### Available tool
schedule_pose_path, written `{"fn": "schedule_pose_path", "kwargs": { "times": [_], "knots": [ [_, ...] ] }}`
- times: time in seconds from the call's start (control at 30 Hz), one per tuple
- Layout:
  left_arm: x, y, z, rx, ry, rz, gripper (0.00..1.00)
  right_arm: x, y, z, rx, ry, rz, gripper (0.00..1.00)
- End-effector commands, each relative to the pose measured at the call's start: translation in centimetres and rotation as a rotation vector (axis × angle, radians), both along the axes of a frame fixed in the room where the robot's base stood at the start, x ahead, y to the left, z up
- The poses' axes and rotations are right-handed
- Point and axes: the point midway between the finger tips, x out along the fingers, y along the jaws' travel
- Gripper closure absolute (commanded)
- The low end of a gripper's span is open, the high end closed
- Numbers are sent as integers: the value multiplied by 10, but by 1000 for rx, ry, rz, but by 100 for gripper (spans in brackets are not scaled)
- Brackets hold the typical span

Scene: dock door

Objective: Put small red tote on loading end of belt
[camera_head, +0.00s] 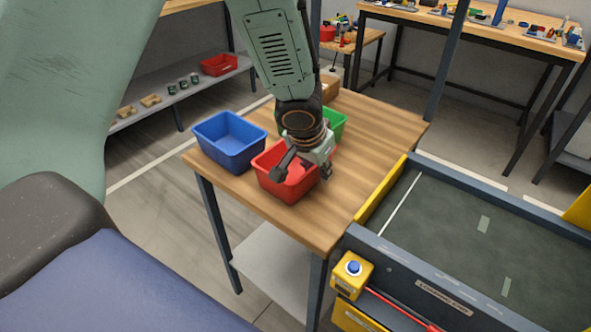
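A small red tote (270,182) sits near the front edge of a wooden table (372,130), between a blue tote and a green tote. My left gripper (303,175) comes down from above over the red tote's right side. Its dark fingers are spread apart and look open. It hides part of the tote's inside and right rim, and I cannot tell whether a finger touches the tote. The belt (450,225), dark green in a grey frame, lies to the right. A "loading end" label (444,297) is on its near side. My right gripper is not in view.
The blue tote (229,140) stands left of the red one. The green tote (334,124) is behind my gripper, with a brown box (329,85) farther back. A yellow box with a blue button (353,270) sits at the belt's near corner. The visible belt surface carries no tote.

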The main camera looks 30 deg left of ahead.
Motion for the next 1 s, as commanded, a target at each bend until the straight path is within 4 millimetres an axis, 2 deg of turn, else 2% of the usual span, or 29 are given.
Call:
{"fn": "schedule_pose_path", "kwargs": {
  "times": [0.57,0.9,1.0],
  "knots": [
    [0,0,-4,0,0,0,72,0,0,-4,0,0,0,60],
    [0,0,-4,0,0,0,100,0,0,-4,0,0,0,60],
    [0,0,-4,0,0,0,100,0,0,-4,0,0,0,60]
  ]
}}
